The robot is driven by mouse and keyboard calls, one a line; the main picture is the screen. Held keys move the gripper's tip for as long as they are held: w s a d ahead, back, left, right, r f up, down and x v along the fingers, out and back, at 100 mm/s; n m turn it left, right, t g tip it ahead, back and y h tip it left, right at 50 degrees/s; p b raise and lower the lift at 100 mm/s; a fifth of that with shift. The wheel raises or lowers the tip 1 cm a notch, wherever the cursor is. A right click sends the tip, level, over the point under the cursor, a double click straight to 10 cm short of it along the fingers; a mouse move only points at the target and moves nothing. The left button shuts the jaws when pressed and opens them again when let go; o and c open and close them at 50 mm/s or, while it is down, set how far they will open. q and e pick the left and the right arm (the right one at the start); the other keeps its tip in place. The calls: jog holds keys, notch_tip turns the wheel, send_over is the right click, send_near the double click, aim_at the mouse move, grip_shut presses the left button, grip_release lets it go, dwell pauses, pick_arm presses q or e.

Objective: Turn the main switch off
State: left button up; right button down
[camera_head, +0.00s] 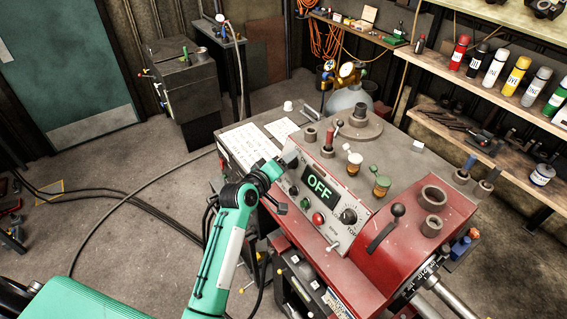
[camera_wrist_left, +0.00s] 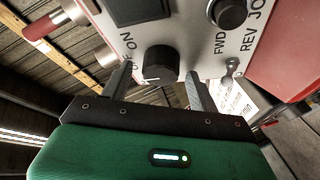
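The main switch is a black round knob (camera_wrist_left: 159,62) with a white mark, beside ON and partly covered OFF lettering on the grey control panel (camera_head: 341,239). My left gripper (camera_wrist_left: 159,70) is open, with one finger on each side of the knob and visible gaps to it. In the head view my left gripper (camera_head: 288,163) is at the panel's upper left end, and I cannot make out the knob there. The panel's display (camera_head: 318,184) reads OFF in green. My right gripper is not in view.
A red button (camera_head: 318,219) and a black dial (camera_head: 349,216) are farther along the panel. Small cups and a red-handled tool (camera_head: 328,139) stand on the machine top.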

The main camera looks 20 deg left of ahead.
pick_arm(q)
jog(key=b+v, duration=0.5)
jog(key=v, duration=0.8)
jog(key=shift+s, duration=0.4)
jog(key=shift+a+r, duration=0.1)
jog(key=shift+a, duration=0.05)
